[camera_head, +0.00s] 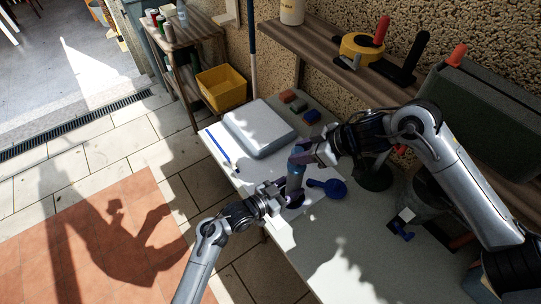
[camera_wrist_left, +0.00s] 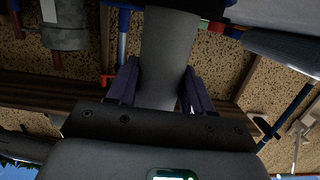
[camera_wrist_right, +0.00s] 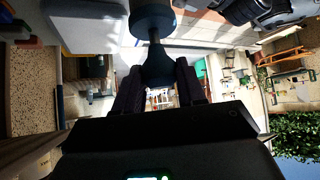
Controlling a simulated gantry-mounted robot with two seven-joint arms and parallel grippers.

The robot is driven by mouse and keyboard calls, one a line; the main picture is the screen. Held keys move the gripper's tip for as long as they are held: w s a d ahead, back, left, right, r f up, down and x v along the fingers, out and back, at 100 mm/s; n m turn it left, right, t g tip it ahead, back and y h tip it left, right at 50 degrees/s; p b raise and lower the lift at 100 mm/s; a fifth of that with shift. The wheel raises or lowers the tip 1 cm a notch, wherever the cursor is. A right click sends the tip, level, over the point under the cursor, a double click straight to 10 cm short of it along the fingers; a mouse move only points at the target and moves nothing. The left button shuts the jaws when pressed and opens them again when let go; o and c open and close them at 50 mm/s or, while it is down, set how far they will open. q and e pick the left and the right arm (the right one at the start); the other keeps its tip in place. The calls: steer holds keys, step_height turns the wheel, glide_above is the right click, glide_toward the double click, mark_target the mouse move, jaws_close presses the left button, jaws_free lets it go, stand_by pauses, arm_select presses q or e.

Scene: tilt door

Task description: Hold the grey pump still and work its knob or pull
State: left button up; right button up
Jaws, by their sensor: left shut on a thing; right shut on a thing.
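The grey pump (camera_head: 294,180) stands upright at the table's near left edge, with a dark blue ring at its foot. My left gripper (camera_head: 275,198) is shut on the lower part of its body; the left wrist view shows the wide grey body (camera_wrist_left: 168,55) between the fingers. My right gripper (camera_head: 308,155) is shut at the pump's upper end, on a dark part that I take for the knob (camera_wrist_right: 158,66). A narrow stem and a round blue end show beyond those fingers. The fingers hide much of the knob in the head view.
A blue round-ended piece (camera_head: 332,187) shows right of the pump; I cannot tell if it is attached. A pale grey box (camera_head: 258,127), a blue pen (camera_head: 218,146) and small coloured blocks (camera_head: 299,106) lie behind. A tool shelf (camera_head: 335,52) runs along the wall.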

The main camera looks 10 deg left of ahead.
steer(key=shift+r, duration=4.2)
steer(key=shift+f, duration=5.15)
steer(key=shift+a+r, duration=0.1)
steer(key=shift+r, duration=5.1)
steer(key=shift+f, duration=0.15)
